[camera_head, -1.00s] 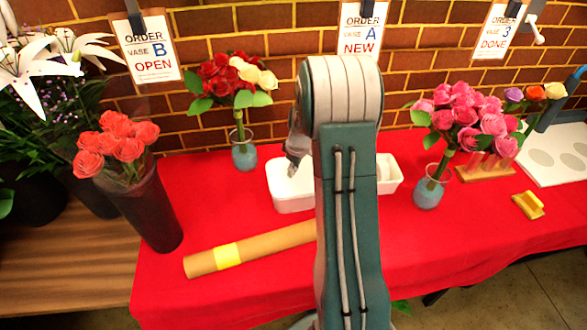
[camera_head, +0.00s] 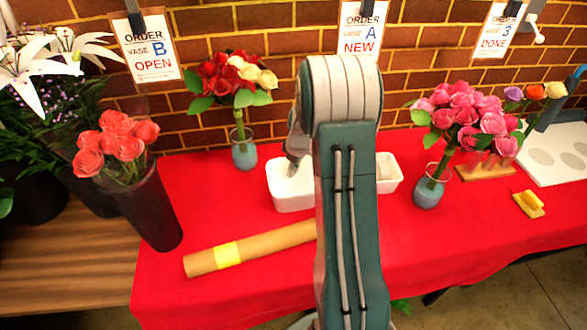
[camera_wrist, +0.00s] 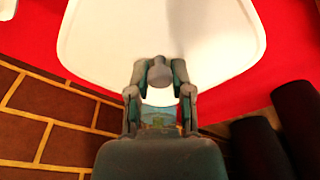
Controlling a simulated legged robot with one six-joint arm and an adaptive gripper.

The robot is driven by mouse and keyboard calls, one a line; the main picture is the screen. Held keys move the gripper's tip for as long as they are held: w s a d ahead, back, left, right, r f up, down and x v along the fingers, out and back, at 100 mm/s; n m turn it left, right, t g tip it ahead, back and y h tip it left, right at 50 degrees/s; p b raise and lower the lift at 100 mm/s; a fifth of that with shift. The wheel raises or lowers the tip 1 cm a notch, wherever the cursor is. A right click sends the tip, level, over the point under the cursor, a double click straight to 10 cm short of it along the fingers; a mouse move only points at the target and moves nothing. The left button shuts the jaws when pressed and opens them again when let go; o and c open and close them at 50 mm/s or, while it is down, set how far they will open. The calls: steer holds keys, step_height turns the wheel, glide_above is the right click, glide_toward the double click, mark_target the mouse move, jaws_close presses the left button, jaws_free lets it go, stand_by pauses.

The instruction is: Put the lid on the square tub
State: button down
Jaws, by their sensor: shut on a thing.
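A white square lid (camera_wrist: 150,32) with rounded corners fills the upper middle of the wrist view. My gripper (camera_wrist: 159,72) has its two fingers closed around the lid's small grey knob. In the head view my gripper (camera_head: 293,163) points down at the white square tub (camera_head: 292,202) on the red table, left of my arm. The lid hides the tub from the wrist camera, so I cannot tell whether the lid touches the rim.
A second white container (camera_head: 389,172) stands right of my arm, partly hidden. A cardboard tube (camera_head: 270,243) lies in front. Vases of flowers stand left (camera_head: 243,155) and right (camera_head: 428,190). A brick wall (camera_head: 300,100) rises behind. Bare red cloth lies at front left.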

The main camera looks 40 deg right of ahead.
steer(key=shift+c, duration=2.2)
jaws_free()
steer(key=o, duration=0.4)
steer(key=shift+o, duration=0.2)
steer(key=shift+r, duration=3.5)
